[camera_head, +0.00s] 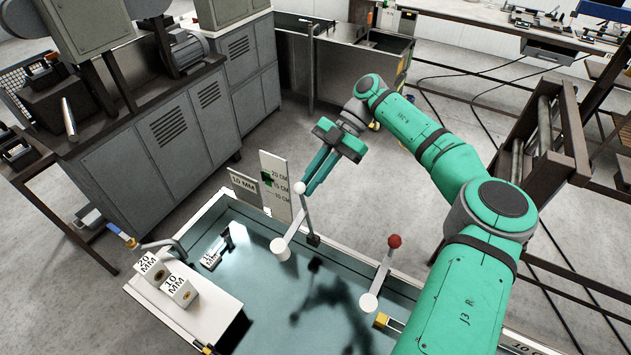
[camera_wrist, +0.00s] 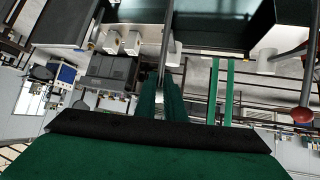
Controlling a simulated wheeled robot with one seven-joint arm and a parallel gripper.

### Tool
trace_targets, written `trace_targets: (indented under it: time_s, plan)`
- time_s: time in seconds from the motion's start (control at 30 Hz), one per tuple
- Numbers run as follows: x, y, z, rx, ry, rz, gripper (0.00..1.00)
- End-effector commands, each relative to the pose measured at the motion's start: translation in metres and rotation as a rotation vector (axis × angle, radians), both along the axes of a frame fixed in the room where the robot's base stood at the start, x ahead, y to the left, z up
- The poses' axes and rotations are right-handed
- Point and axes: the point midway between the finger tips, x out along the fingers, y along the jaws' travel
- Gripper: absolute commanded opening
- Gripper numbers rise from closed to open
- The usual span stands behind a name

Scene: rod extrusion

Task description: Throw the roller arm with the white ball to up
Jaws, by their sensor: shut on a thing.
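The roller arm with the white ball (camera_head: 299,188) stands at the far edge of the teal tank in the head view. Its rod rises from a white round hub (camera_head: 280,247), and the ball is at the top. My gripper (camera_head: 308,188) reaches down to it from above, its green fingers close together at the ball end. In the wrist view my gripper (camera_wrist: 163,92) has its fingers nearly together with a thin grey rod between them; the white ball cannot be made out there. The exact contact is partly hidden by the fingers.
A second roller arm with a red ball (camera_head: 394,241) stands to the right. A grey post with a black block (camera_head: 313,240) is close by the white-ball arm. Label plates (camera_head: 275,190) stand just behind, and white blocks (camera_head: 180,290) sit at the tank's left end.

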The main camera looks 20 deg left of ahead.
Motion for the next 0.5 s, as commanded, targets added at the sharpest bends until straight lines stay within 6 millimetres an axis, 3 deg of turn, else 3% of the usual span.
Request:
trace_targets:
  time_s: [0.03,0.17,0.5]
  plan:
    - [-0.0017,0.0041,0.0046,0.011,0.003,0.005,0.12]
    - [-0.0016,0.0045,0.004,0.01,0.002,0.004,0.41]
    - [0.0011,0.0018,0.0035,0.007,0.0,-0.001,0.41]
